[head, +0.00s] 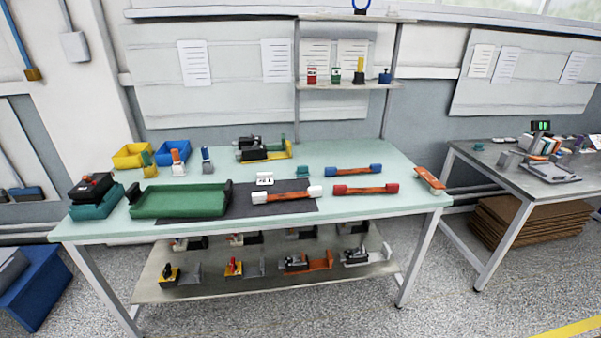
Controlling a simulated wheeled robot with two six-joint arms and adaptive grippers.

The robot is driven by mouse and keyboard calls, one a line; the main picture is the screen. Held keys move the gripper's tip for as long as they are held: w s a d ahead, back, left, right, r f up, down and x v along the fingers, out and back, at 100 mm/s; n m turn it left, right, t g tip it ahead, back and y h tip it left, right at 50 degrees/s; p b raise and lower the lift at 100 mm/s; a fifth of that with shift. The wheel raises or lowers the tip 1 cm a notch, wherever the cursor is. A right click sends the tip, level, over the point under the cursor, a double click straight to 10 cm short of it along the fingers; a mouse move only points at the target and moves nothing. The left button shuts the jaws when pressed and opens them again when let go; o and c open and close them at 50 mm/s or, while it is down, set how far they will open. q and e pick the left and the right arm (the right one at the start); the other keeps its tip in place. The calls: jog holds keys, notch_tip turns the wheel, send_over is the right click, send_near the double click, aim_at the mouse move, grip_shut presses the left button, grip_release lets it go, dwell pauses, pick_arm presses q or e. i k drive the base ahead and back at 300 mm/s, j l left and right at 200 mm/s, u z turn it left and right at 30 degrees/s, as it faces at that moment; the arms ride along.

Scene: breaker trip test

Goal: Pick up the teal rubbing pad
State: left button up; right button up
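A small teal block (302,171), which looks like the rubbing pad, sits on the pale green tabletop (385,203). It is right of a small white item with dark markings (265,178) and left of a bar with blue ends (353,170). It stands just behind the dark grey mat (290,209) and nothing touches it from above. Neither of my grippers shows in the head view.
A green tray (180,201) fills the front left. Bars with white ends (287,196) and red ends (365,189) lie in front of the pad. Yellow (132,156) and blue (173,153) bins stand behind. A shelf post (297,80) rises at the back.

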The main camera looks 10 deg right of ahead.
aim_at(302, 172)
jog(key=i+l+u, duration=0.15)
jog(key=l+u, duration=0.2)
jog(key=l, duration=0.65)
jog(key=l+u, duration=0.35)
jog(key=l, duration=0.7)
jog(key=l+u, duration=0.35)
jog(key=l, duration=0.7)
